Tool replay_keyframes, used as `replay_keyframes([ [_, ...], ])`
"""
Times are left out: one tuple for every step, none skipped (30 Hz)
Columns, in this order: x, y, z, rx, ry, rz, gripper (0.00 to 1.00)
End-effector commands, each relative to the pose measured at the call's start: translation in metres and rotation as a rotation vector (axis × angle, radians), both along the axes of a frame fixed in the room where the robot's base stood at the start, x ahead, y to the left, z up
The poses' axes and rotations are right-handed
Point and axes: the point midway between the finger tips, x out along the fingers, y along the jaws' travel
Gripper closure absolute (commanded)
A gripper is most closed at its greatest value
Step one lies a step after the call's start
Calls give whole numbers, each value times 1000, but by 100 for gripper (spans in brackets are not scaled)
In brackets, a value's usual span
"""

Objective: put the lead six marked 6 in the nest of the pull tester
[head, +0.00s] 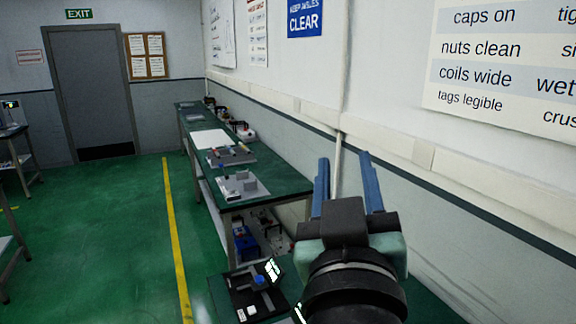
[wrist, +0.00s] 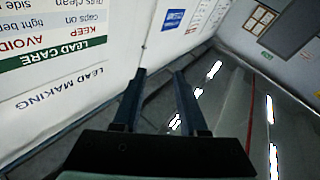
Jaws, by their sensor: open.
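My gripper (head: 346,165) is raised in front of the right wall, with its two blue fingers spread apart and nothing between them. In the wrist view my gripper (wrist: 160,75) is also open and empty, facing the wall and room. No lead marked 6 can be made out in either view. A black device with a blue part and a lit panel (head: 246,290) stands on the near bench, left of and below my gripper. I cannot tell whether it is the pull tester, and no nest can be made out.
A long green-topped bench (head: 283,184) runs along the right wall, with grey fixtures (head: 240,186) and a white sheet (head: 210,139) on it. A blue item (head: 246,243) sits below it. The green floor (head: 110,230) at left is open, with a yellow line.

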Motion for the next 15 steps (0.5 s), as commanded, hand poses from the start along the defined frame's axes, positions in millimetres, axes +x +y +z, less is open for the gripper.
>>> replay_keyframes([
  [-14,20,40,28,-134,50,58],
  [-24,29,60,47,-206,79,58],
  [-37,40,84,72,-294,117,58],
  [-47,48,99,88,-352,145,58],
  [-57,54,112,103,-402,170,58],
  [-68,60,126,120,-461,199,58],
  [-76,64,135,132,-497,218,58],
  [-82,67,141,141,-525,234,58],
  [-89,70,148,151,-555,250,58],
  [-92,72,151,156,-571,257,58],
  [-95,73,154,159,-582,264,58],
  [-97,74,156,162,-591,269,58],
  [-98,74,156,163,-594,271,58],
  [-98,74,156,164,-594,271,58],
  [-97,74,156,163,-593,270,58],
])
